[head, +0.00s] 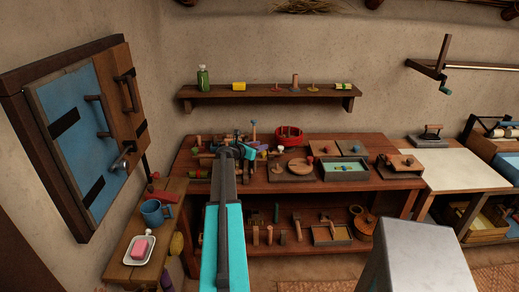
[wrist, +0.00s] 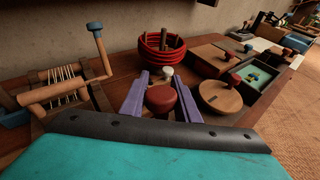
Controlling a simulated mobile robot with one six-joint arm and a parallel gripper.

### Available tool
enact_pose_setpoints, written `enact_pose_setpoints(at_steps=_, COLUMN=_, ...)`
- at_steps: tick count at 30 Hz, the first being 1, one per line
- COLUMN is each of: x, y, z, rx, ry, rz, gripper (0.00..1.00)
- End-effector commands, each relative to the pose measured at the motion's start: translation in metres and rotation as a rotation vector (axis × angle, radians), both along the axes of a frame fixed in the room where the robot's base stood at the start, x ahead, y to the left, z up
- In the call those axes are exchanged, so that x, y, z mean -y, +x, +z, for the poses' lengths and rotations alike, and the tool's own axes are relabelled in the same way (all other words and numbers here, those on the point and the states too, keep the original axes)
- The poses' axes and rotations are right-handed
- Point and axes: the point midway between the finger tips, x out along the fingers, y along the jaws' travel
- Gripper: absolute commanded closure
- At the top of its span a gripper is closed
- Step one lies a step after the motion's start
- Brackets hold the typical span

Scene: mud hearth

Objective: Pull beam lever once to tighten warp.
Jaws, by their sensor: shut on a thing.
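A small warp frame (wrist: 58,90) with a wooden roller and pale threads stands on the bench at the left of the wrist view. An upright wooden lever (wrist: 99,48) with a blue knob rises at its right side; the blue knob also shows in the head view (head: 253,124). My gripper (wrist: 163,86) has purple fingers, which are shut on a dark red round knob (wrist: 161,98), to the right of the lever and apart from it. What lies under the red knob is hidden. In the head view my gripper (head: 248,152) is over the bench, and my arm hides part of the frame.
A red coiled ring basket (wrist: 161,46) stands behind the gripper. Wooden boxes, a round lidded board (wrist: 220,97) and a green-lined tray (head: 345,169) crowd the bench to the right. A side table at left holds a blue mug (head: 157,212) and soap dish.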

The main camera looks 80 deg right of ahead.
Motion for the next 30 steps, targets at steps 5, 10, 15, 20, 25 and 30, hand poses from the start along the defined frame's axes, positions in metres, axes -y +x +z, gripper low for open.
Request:
enact_pose_setpoints(at_steps=5, x=0.0066, y=-0.0017, z=-0.0193, rx=0.007, ry=0.014, rz=-0.010, gripper=1.00)
enact_pose_setpoints(at_steps=10, x=0.0083, y=-0.0015, z=-0.0211, rx=0.006, ry=0.015, rz=-0.011, gripper=1.00)
enact_pose_setpoints(at_steps=15, x=0.0088, y=-0.0017, z=-0.0216, rx=0.006, ry=0.016, rz=-0.012, gripper=1.00)
enact_pose_setpoints(at_steps=20, x=0.0089, y=-0.0022, z=-0.0217, rx=0.006, ry=0.016, rz=-0.012, gripper=1.00)
enact_pose_setpoints(at_steps=25, x=0.0090, y=-0.0027, z=-0.0216, rx=0.007, ry=0.015, rz=-0.013, gripper=1.00)
enact_pose_setpoints(at_steps=30, x=0.0092, y=-0.0032, z=-0.0215, rx=0.008, ry=0.015, rz=-0.015, gripper=1.00)
